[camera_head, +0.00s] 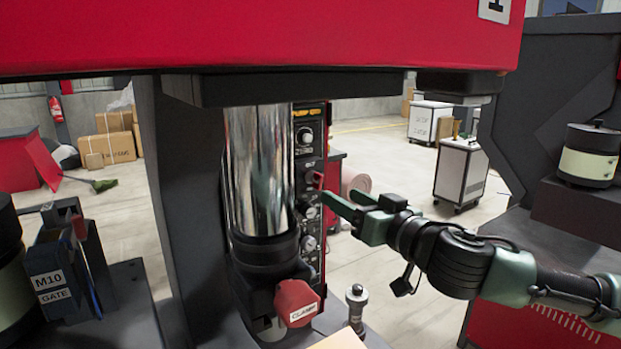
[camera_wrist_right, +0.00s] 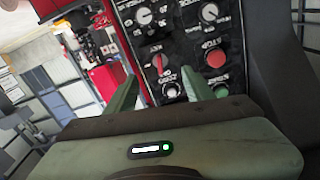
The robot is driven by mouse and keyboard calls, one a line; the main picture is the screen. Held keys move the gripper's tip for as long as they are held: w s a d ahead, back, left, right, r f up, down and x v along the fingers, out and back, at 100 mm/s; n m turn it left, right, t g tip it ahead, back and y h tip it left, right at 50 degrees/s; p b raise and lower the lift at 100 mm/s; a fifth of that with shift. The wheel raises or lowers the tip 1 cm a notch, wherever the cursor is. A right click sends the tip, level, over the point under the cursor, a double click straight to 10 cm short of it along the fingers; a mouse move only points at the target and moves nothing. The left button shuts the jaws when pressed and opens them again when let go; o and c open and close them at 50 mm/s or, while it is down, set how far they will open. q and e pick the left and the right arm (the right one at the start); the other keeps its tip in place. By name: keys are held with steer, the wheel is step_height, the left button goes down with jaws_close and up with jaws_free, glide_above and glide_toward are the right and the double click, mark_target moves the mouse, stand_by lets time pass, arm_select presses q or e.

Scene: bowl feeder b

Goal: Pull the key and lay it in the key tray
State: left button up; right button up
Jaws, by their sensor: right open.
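A control panel with a red key-like piece (camera_wrist_right: 158,64) in a round switch shows in the right wrist view. A small red piece, probably the same one, shows on the panel's edge in the head view (camera_head: 318,180). My right gripper (camera_head: 340,201) is open and empty, its fingers pointing at the panel. In the right wrist view the gripper (camera_wrist_right: 163,88) has the red piece between the lines of its two fingers, just beyond the tips; I cannot tell whether they touch it. I cannot make out a key tray. My left gripper is not in view.
The control panel (camera_head: 309,135) stands behind a shiny steel column (camera_head: 258,165). A red clamp knob (camera_head: 297,302) and a metal post (camera_head: 356,305) are below my right gripper. A red press head (camera_head: 260,35) hangs above. A bin marked M10 GATE (camera_head: 52,285) is at left.

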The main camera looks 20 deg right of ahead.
mark_target(321, 184)
steer(key=shift+s+r, duration=0.1)
stand_by(0.3)
steer(key=w+p, duration=0.1)
steer(key=w, duration=0.1)
steer(key=w+p, duration=0.2)
steer(key=w, duration=0.1)
steer(key=w+a+p, duration=0.1)
steer(key=w+p, duration=0.1)
steer(key=shift+w+r, duration=0.15)
steer(key=shift+w+a+p, duration=0.1)
steer(key=shift+w+p, duration=0.2)
steer(key=shift+w, duration=0.55)
stand_by(0.3)
jaws_close()
stand_by(1.4)
